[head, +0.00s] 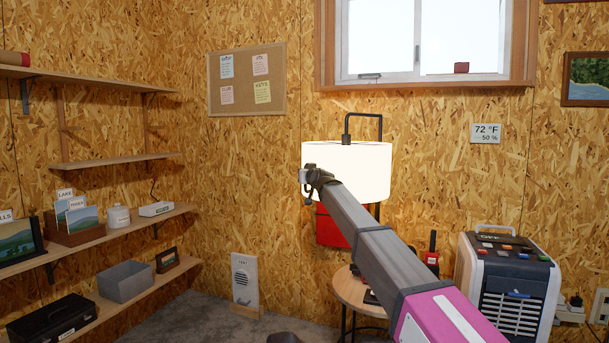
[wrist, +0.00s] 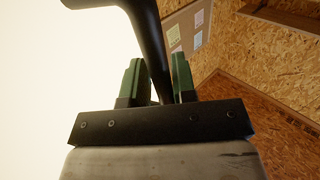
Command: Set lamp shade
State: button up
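The white drum lamp shade (head: 347,165) is in the middle of the head view. A black arched lamp arm (head: 380,125) rises above it and runs down its right side. My gripper (head: 306,180) overlaps the shade's left edge in that view; I cannot tell whether it touches. In the wrist view a bright white surface, seemingly the shade (wrist: 40,70), fills the left. A dark bent bar (wrist: 146,40) runs down toward the gap between my gripper's green fingers (wrist: 158,85). The fingers stand apart, and I see no firm hold on the bar.
A round wooden table (head: 356,296) stands below the shade, partly hidden by my arm. A red object (head: 330,230) shows behind the arm. A white and dark air cooler (head: 507,285) stands at right. Shelves with boxes (head: 125,282) line the left wall.

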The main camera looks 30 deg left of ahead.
jog(key=v, duration=0.9)
jog(key=shift+d, duration=0.15)
jog(key=shift+s, duration=0.1)
jog(key=w+d+f+m+g+h, duration=0.2)
jog(key=d+f+h, duration=0.2)
jog(key=d+f, duration=1.4)
jog(key=w+d+f+m+g+h, duration=0.2)
jog(key=d+f+h, duration=0.2)
jog(key=d+f, duration=1.4)
jog(key=s+d+f+m+g+h, duration=0.2)
jog(key=s+d+f, duration=0.4)
jog(key=d, duration=0.5)
jog(key=s+d+f+m+g+h, duration=0.1)
jog(key=s+d+f+m+g, duration=0.1)
jog(key=s+d+f, duration=0.5)
jog(key=s+d+f+m+g+h, duration=0.1)
jog(key=s+d+f, duration=0.6)
jog(key=d, duration=1)
jog(key=s+g+h, duration=0.1)
jog(key=s+g, duration=0.1)
jog(key=s, duration=0.1)
jog(key=shift+m+g+h, duration=0.3)
jog(key=shift+m+g, duration=0.1)
